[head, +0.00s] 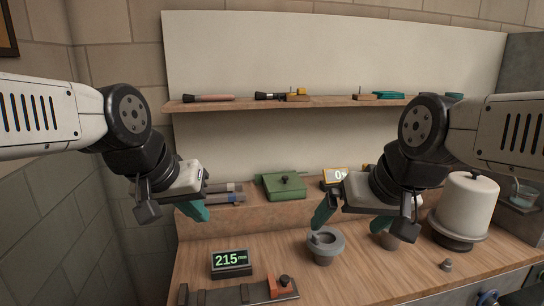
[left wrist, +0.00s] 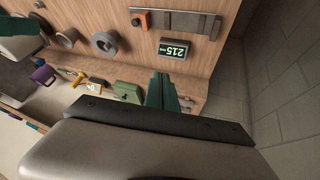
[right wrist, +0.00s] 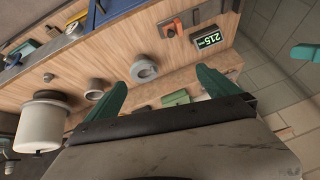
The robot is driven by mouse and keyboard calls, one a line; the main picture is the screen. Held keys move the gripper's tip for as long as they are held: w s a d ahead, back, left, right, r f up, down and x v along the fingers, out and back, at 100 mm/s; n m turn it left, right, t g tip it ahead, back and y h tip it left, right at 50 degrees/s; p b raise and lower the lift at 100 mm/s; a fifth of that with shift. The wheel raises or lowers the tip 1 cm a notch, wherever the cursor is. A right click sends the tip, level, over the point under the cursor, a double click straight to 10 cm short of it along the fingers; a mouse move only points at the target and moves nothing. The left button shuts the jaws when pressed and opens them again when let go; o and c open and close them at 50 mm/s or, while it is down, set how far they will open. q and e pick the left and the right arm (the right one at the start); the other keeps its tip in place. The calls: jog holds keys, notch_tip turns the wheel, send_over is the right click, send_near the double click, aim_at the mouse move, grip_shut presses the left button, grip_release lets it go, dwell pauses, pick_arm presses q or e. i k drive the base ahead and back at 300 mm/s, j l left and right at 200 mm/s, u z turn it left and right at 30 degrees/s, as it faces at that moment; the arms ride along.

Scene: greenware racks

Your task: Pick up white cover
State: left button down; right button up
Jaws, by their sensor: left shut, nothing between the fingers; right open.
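The white cover (head: 466,205) is a tall, domed cylinder with a small dark knob on top. It stands upright on a dark base at the right of the bench in the head view. It also shows at the left of the right wrist view (right wrist: 42,124). My right gripper (head: 366,220) is open and empty above the bench, to the left of the cover and apart from it. Its two green fingers are spread in the right wrist view (right wrist: 160,92). My left gripper (head: 193,211) is shut and empty at the bench's left side, far from the cover.
A display reading 215 (head: 231,263) and a bar with an orange block (head: 280,287) lie front left. A shelf (head: 330,102) with tools runs above.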

aim_at(467, 202)
jog(key=z, duration=1.55)
